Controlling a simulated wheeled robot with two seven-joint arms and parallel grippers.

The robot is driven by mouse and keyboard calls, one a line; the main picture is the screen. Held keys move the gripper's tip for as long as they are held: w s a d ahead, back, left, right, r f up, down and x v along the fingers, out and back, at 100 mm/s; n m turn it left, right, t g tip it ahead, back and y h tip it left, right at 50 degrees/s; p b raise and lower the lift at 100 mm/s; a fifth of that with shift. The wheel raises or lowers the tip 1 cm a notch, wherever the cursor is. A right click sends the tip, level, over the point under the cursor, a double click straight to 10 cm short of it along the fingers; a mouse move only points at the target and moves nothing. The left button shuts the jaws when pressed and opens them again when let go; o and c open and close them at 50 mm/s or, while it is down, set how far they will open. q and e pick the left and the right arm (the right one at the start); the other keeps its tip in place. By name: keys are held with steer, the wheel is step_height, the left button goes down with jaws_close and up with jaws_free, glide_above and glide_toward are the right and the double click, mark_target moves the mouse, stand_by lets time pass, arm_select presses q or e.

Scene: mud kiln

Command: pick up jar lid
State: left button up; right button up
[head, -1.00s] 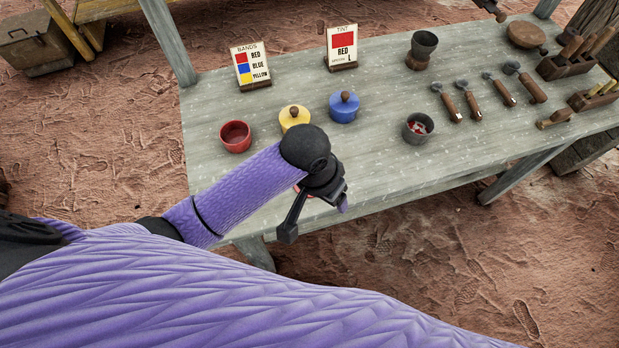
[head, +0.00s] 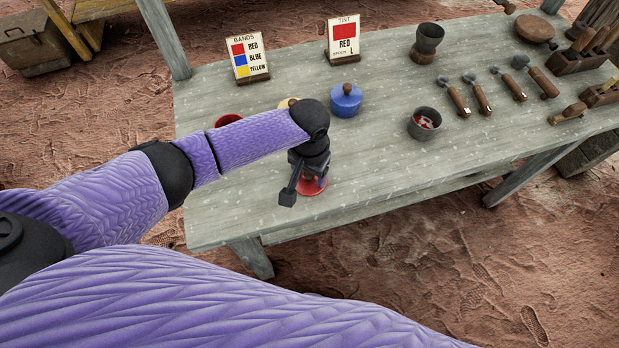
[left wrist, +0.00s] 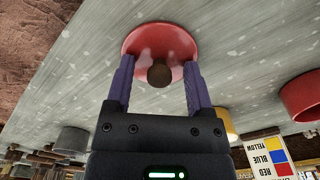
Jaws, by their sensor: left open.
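The red jar lid (head: 312,185) lies near the front edge of the table, partly hidden under my left gripper in the head view. In the left wrist view the lid (left wrist: 160,47) is a red disc with a brown knob (left wrist: 159,74). My left gripper (left wrist: 158,82) is open, with one finger on each side of the knob; I cannot tell whether the fingers touch the lid. In the head view the left gripper (head: 305,180) is over the lid. An open red jar (head: 228,120) stands behind my arm and also shows in the left wrist view (left wrist: 302,96). My right gripper is not seen.
A blue lidded jar (head: 346,102) and a mostly hidden yellow one (head: 289,102) stand behind the gripper. A grey cup (head: 424,124) is to the right, with several tools (head: 480,95) beyond. Two sign cards (head: 249,60) stand at the back. The table's front right is clear.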

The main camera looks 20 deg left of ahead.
arm_select(q)
jaws_close()
steer(key=shift+r, duration=0.1)
